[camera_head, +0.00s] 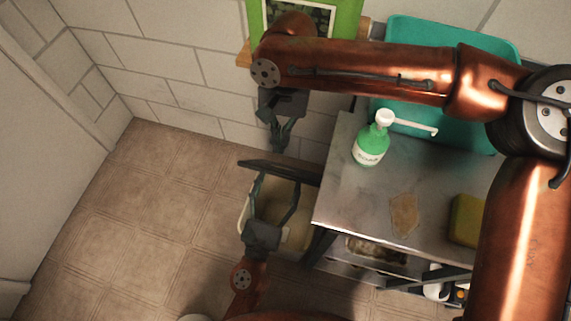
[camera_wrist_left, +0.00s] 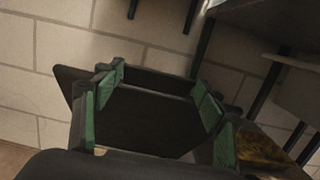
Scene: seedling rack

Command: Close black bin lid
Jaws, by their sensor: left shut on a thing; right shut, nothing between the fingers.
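The black bin lid (camera_head: 275,168) shows nearly edge-on in the head view, raised over the pale bin (camera_head: 246,222) beside the metal table. The bin's cream inside shows below the lid. My left gripper (camera_head: 279,179) reaches up from below over the bin, its fingers spread wide and shut on the lid. In the left wrist view the lid is a dark panel (camera_wrist_left: 150,125) between and behind the green-padded fingers, sticking out past the left one. My right gripper (camera_head: 278,148) is shut and empty, pointing down just beyond the lid near the wall.
The metal table (camera_head: 345,205) stands right of the bin, holding a green pump bottle (camera_head: 370,150), a teal tray (camera_head: 410,28), a tan piece (camera_head: 403,215) and a yellow-green block (camera_head: 466,220). The tiled wall is behind. The floor (camera_head: 140,220) left of the bin is clear.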

